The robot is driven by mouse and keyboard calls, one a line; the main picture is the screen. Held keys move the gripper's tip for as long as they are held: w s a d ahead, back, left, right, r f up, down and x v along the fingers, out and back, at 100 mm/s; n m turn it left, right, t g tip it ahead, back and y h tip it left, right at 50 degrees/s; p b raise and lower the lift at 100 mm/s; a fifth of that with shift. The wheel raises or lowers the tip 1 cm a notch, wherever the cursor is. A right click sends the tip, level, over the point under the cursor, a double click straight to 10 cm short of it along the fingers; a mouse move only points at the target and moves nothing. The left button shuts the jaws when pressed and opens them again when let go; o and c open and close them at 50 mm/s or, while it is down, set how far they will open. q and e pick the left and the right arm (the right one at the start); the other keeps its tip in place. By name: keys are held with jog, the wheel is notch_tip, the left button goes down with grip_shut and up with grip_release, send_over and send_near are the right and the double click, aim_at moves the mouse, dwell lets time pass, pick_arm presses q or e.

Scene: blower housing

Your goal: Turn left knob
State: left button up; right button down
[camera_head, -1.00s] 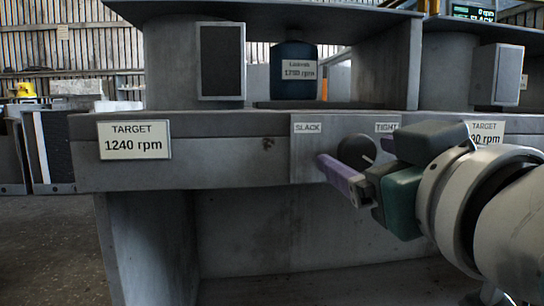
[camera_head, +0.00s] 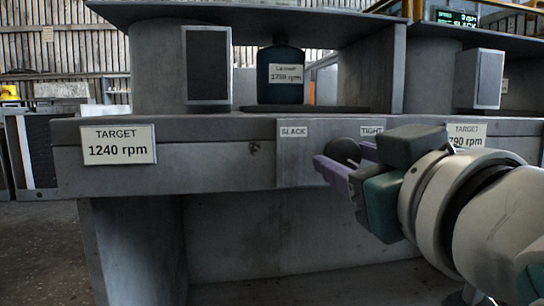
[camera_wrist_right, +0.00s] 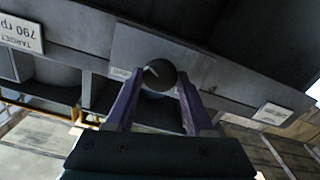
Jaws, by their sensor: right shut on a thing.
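The left knob (camera_head: 342,150) is a dark round knob on the front panel (camera_head: 300,172), between a SLACK label (camera_head: 293,131) and a TIGHT label (camera_head: 372,130). My right gripper (camera_head: 340,156) is shut on the knob, with one purple finger on each side. In the right wrist view the knob (camera_wrist_right: 160,77) sits between the fingertips, and a pale pointer line shows on its face. In the head view the gripper partly covers the knob. My left gripper is not in view.
A TARGET 1240 rpm sign (camera_head: 118,145) is at the left and a 790 rpm sign (camera_head: 468,135) at the right. A dark blue cylinder (camera_head: 281,92) with an rpm label stands above the panel. A display (camera_head: 458,17) at upper right reads SLACK.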

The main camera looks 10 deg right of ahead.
jog(key=m+p, duration=0.2)
jog(key=m, duration=0.1)
jog(key=shift+r+m, duration=0.2)
jog(key=shift+m, duration=0.1)
jog(key=m+p, duration=0.3)
jog(key=shift+f+m+p, duration=0.1)
jog(key=shift+m+p, duration=0.2)
jog(key=shift+m, duration=0.2)
dwell(0.4)
jog(key=shift+c, duration=1.4)
grip_release()
